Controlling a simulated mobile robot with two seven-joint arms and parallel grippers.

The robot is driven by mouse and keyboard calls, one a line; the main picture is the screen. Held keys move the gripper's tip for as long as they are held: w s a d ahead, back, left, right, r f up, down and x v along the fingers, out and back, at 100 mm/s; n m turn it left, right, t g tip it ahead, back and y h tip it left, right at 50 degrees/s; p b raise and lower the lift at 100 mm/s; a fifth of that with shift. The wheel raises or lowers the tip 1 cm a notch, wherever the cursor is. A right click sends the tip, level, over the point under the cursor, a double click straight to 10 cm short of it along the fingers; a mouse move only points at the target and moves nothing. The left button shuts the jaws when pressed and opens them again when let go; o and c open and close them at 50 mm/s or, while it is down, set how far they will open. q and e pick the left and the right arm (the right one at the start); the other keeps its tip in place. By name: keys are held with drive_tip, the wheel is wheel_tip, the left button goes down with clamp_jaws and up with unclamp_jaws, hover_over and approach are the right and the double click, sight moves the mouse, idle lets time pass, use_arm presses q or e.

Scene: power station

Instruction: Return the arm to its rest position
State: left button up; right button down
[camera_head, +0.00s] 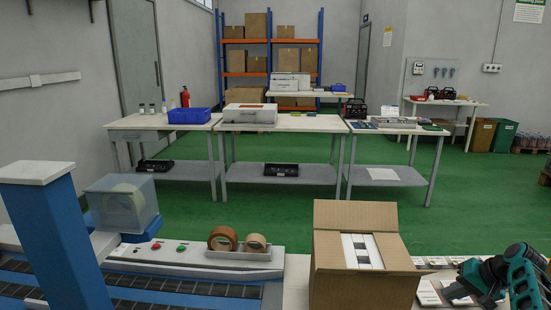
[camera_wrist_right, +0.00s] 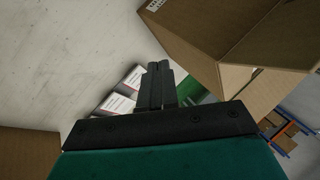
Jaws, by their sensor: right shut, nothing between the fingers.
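My right arm, teal and dark grey, comes in at the lower right of the head view. Its gripper (camera_head: 455,291) is low over the right part of the near table, to the right of the open cardboard box (camera_head: 365,279). In the right wrist view the black fingers (camera_wrist_right: 159,68) are together with nothing between them. Small white boxes with red marks (camera_wrist_right: 122,100) lie behind the fingers there, and the cardboard box (camera_wrist_right: 215,35) is at the upper right. My left gripper is not in view.
The open box holds white packages (camera_head: 361,250). More flat boxes (camera_head: 432,262) lie right of it. A tape holder (camera_head: 237,254) with two rolls and a blue post (camera_head: 60,235) stand on the left. Open green floor separates the near table from the back tables (camera_head: 290,124).

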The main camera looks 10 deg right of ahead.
drive_tip(key=s+a+f+n+h, duration=0.55)
drive_tip(key=s+a+f, duration=0.25)
drive_tip(key=f, duration=0.3)
drive_tip(key=s+a+r+n+t+y, duration=0.1)
drive_tip(key=s+a, duration=0.3)
drive_tip(key=a, duration=0.5)
drive_tip(key=s+a+r+n+t+y, duration=0.1)
drive_tip(key=s+a, duration=0.3)
drive_tip(key=a, duration=0.5)
drive_tip(key=s+a+r+n+t+y, duration=0.2)
drive_tip(key=s+a+n+t, duration=0.1)
drive_tip(key=a, duration=0.6)
drive_tip(key=shift+s+a+p, duration=0.25)
drive_tip(key=shift+s+p, duration=0.1)
drive_tip(key=shift+s, duration=0.2)
drive_tip(key=shift+y, duration=0.25)
